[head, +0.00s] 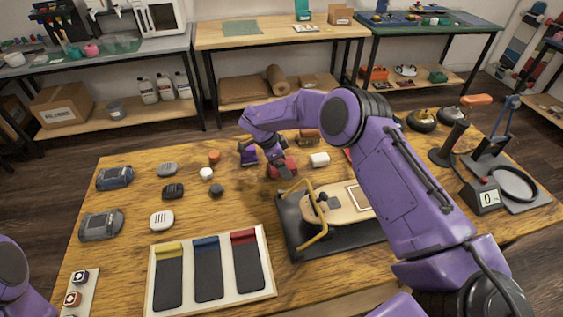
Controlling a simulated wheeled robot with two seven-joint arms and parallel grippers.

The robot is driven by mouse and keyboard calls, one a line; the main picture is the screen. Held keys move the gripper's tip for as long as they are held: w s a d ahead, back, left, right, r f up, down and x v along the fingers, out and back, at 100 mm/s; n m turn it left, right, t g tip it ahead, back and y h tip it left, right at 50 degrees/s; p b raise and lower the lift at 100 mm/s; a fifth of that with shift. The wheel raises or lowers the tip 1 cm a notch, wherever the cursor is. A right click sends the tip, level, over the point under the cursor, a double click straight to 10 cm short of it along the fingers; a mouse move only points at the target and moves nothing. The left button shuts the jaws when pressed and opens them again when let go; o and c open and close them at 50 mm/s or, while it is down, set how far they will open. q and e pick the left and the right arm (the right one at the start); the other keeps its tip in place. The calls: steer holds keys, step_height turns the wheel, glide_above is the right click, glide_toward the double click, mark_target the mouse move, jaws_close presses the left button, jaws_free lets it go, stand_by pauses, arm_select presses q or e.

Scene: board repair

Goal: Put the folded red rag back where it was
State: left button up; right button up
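My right arm reaches across the table from the right, and its gripper (272,164) is low over the far middle of the table. A small red thing (287,167) is right at this gripper, partly covered by it. It may be the folded red rag, but it is too small to be sure, and I cannot tell whether the fingers are closed on it. Another red patch (348,154) shows beside my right forearm, mostly hidden by it. Of my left arm only a part shows at the lower left edge; its gripper is out of view.
A skateboard deck (345,205) lies on a black stand just in front of the gripper. A white tray (212,302) with yellow-, blue- and red-topped dark strips is at the front. A white block (320,159) and brown brush-like block (308,136) are close by. Several small parts lie left.

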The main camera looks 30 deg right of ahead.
steer(key=b+v, duration=0.1)
steer(key=v, duration=1.1)
steer(key=shift+r, duration=0.15)
